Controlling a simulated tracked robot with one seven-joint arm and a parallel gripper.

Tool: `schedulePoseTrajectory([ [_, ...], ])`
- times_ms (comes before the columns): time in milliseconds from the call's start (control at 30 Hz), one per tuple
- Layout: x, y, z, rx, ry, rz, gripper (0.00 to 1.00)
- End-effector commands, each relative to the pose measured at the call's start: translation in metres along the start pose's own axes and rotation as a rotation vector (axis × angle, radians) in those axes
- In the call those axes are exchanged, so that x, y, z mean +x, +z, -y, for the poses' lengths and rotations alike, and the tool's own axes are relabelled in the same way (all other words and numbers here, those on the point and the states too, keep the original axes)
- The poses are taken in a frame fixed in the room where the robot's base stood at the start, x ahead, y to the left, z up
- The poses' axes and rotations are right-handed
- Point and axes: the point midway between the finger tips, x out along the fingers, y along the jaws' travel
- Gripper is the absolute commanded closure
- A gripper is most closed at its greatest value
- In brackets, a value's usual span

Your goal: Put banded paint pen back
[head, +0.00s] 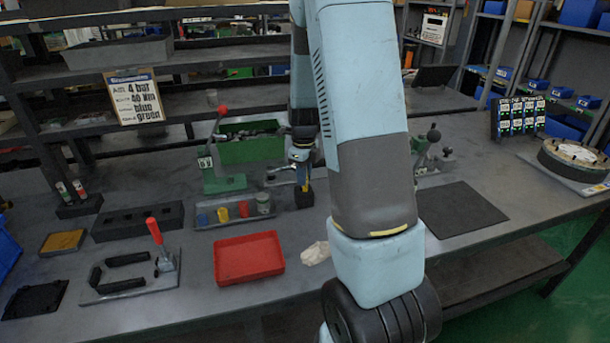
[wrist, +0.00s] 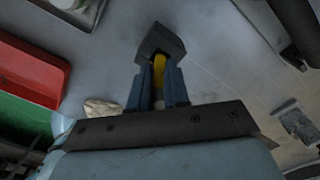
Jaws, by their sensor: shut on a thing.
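My gripper (head: 304,182) points down near the middle of the bench, its blue fingers shut on a slim yellow piece, which I take as the paint pen. The pen (wrist: 159,68) shows between the fingers in the wrist view; most of it is hidden, and I cannot make out a band. A small black block (head: 304,198) stands directly below the fingertips and also shows in the wrist view (wrist: 160,40). The pen's lower end meets the block in the picture; I cannot tell whether it is seated inside. Two other pens (head: 71,189) stand in a dark holder (head: 78,207) at far left.
A tray of coloured pots (head: 235,212) lies left of the black block. A red tray (head: 249,258) and a pale cloth (head: 316,253) lie in front. A green bin (head: 250,149) stands behind. A red-handled clamp (head: 156,240) stands left; a dark mat (head: 460,208) lies right.

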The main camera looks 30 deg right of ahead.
Motion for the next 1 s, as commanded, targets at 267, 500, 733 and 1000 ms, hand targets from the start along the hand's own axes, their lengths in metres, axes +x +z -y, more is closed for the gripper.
schedulePoseTrajectory([
  [267,0.0,0.0,0.0,0.001,0.0,0.0,0.61],
  [500,0.0,0.0,0.0,0.001,0.0,0.0,0.59],
  [733,-0.003,0.0,0.001,0.002,-0.002,0.002,0.59],
  [1000,-0.055,-0.001,0.002,0.001,-0.004,0.004,0.59],
])
